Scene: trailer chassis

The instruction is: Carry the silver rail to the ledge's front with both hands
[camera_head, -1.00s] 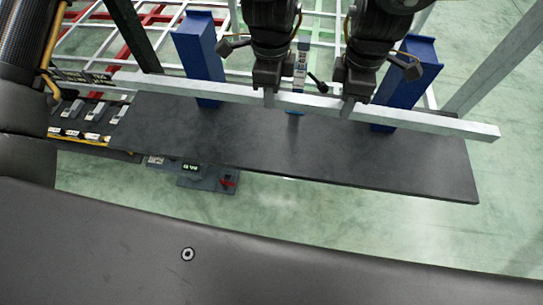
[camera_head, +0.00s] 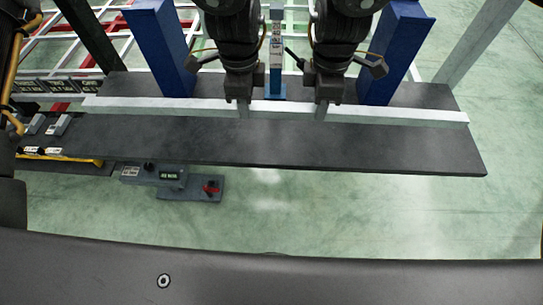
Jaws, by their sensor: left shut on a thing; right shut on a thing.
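The silver rail (camera_head: 180,106) lies lengthwise across the view, nearly level, over the dark ledge (camera_head: 260,143). A strip of ledge shows behind it and a wider bare strip in front. My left gripper (camera_head: 243,110) and my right gripper (camera_head: 321,112) are both shut on the rail near its middle, a short way apart. Both of the rail's ends stick out well beyond the grippers. I cannot tell whether the rail touches the ledge or hangs just above it.
Two blue posts (camera_head: 162,50) (camera_head: 392,50) stand behind the rail, with a thin blue-based post between my grippers. Grey devices (camera_head: 190,184) sit below the ledge's front edge. Small boxes (camera_head: 50,125) are at far left. The ledge's front strip is clear.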

